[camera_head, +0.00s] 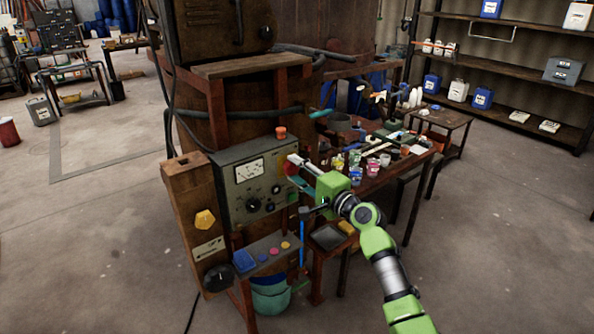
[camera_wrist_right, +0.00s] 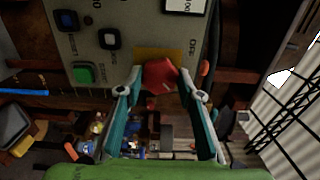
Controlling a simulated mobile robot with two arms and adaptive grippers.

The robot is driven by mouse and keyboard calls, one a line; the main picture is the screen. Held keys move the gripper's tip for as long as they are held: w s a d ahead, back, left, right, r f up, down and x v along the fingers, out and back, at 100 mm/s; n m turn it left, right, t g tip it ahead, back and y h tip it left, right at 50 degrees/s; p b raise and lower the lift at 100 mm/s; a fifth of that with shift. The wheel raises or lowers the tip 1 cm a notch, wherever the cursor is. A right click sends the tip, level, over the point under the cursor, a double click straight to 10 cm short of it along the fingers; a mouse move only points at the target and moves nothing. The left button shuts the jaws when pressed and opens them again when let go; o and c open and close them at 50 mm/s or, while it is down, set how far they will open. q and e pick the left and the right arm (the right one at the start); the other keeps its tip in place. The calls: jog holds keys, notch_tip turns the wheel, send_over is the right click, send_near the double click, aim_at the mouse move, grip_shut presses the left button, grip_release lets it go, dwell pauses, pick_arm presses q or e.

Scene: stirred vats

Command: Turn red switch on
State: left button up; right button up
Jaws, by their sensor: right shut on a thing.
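The red switch (camera_wrist_right: 160,76) sits on a yellow plate (camera_wrist_right: 158,54) on the face of the grey control panel (camera_head: 232,193). In the head view a bit of the red switch (camera_head: 291,169) shows at the panel's right edge, partly hidden by my gripper. My right gripper (camera_head: 294,172) reaches it from the right. In the wrist view its two teal fingers (camera_wrist_right: 161,82) stand on either side of the switch, shut on it. The word OFF is printed beside the plate. My left gripper is not in view.
The panel also carries a white meter (camera_head: 249,170), black knobs and a green button (camera_wrist_right: 83,74). An orange knob (camera_head: 281,132) stands on its top. A cluttered workbench (camera_head: 390,160) stands behind my gripper. The floor at front right is clear.

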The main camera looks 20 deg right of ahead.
jog(key=o, duration=1.1)
jog(key=shift+s+d, duration=0.1)
jog(key=v, duration=1.1)
jog(key=shift+s+d, duration=0.15)
jog(key=shift+s, duration=0.25)
